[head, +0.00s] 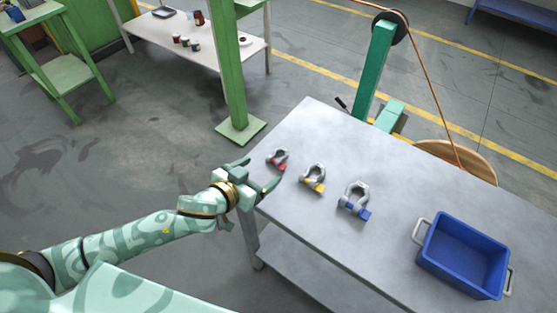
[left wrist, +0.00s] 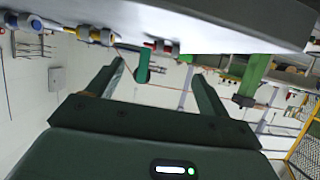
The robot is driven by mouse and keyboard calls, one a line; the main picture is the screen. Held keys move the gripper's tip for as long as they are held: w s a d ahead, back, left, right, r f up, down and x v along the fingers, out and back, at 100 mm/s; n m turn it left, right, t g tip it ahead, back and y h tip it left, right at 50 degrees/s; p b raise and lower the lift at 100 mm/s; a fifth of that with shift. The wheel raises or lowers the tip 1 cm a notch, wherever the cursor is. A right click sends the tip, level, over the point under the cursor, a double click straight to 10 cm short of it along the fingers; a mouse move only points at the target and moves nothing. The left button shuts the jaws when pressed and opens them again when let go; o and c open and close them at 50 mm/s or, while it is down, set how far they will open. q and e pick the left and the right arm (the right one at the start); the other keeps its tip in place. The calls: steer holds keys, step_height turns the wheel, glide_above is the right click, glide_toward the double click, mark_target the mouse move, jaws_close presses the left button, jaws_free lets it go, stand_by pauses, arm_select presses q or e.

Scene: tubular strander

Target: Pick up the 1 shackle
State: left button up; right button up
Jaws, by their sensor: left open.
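Three grey shackles stand in a row on the grey table (head: 310,240). The one with the red pin (head: 278,159) is nearest the left edge, the yellow-pinned one (head: 314,178) is in the middle, and the blue-pinned one (head: 355,200) is to the right. My left gripper (head: 259,173) is open and empty at the table's left edge, just left of the red-pinned shackle and apart from it. In the left wrist view, the red-pinned shackle (left wrist: 160,46) shows beyond the open fingers (left wrist: 158,72), with the yellow-pinned (left wrist: 97,36) and blue-pinned (left wrist: 25,22) ones to the left. My right gripper is out of view.
A blue bin (head: 430,265) with grey handles stands at the table's right. A green post (head: 235,80) rises behind the left edge. A teal stand (head: 375,70) with a pulley and copper wire is behind the table. The table's front middle is clear.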

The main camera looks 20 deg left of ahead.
mark_target(275, 162)
arm_select(q)
steer(key=shift+x, duration=1)
steer(key=b+x, duration=0.1)
steer(key=x, duration=0.1)
steer(key=b+x, duration=0.1)
steer(key=x, duration=0.1)
steer(key=shift+w+f, duration=0.2)
steer(key=shift+f, duration=0.2)
steer(key=shift+w+d+f, duration=0.1)
steer(key=shift+w+d, duration=0.05)
steer(key=shift+w, duration=0.15)
steer(key=shift+c, duration=0.6)
steer(key=c, duration=1)
